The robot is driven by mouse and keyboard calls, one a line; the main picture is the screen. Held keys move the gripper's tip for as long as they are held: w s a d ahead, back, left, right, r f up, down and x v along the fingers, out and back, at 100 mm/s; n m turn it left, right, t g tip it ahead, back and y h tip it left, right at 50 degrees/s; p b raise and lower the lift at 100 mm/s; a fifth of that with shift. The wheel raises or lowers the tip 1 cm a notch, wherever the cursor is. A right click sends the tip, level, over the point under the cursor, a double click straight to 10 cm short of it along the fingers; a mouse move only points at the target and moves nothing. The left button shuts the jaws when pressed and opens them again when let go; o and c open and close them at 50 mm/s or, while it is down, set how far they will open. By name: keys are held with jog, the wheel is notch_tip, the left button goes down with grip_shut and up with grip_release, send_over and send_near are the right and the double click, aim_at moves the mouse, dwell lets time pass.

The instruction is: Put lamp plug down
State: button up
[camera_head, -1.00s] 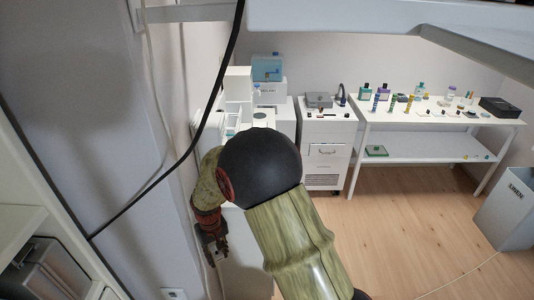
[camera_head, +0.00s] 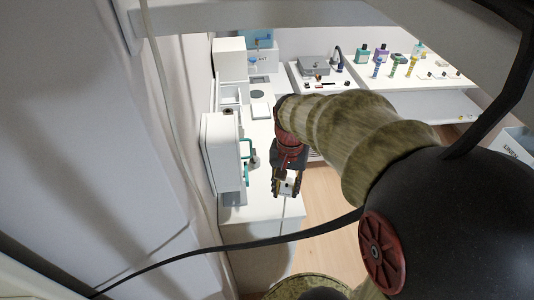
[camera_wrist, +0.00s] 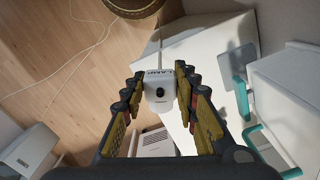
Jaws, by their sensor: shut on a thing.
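The lamp plug (camera_wrist: 160,92) is a small white block with a dark round spot and the letters LAMP on it. My gripper (camera_wrist: 160,78) is shut on it, one finger on each side. In the head view my gripper (camera_head: 286,192) hangs over the front end of the white counter (camera_head: 262,208), pointing down, with the plug (camera_head: 288,186) between its fingers. A thin white cord (camera_wrist: 160,43) leads away from the plug. I cannot tell how far the plug is above the counter.
A white appliance with teal handles (camera_head: 222,152) stands on the counter left of my gripper. A black cable (camera_head: 250,244) crosses in front of the counter. A white table with several bottles (camera_head: 440,98) stands at the back right. Wooden floor (camera_head: 318,210) shows beside the counter.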

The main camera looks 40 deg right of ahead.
jog(key=w+d+f+b, duration=0.2)
jog(key=w+d+f, duration=0.2)
jog(key=w+d+f+b, duration=0.1)
jog(key=w+d+f, duration=0.3)
jog(key=w+f, duration=0.1)
jog(key=shift+w+d+b, duration=0.15)
jog(key=shift+w+b, duration=0.1)
jog(key=shift+b, duration=0.15)
jog(key=shift+w+d+f, duration=0.1)
jog(key=shift+w+f, duration=0.05)
jog(key=shift+f, duration=0.05)
jog(key=shift+w+d+f+b, duration=0.15)
jog(key=shift+f+b, duration=0.45)
jog(key=shift+f, duration=1.1)
jog(key=shift+f, duration=0.1)
jog(key=shift+f, duration=0.1)
jog(key=o, duration=1.1)
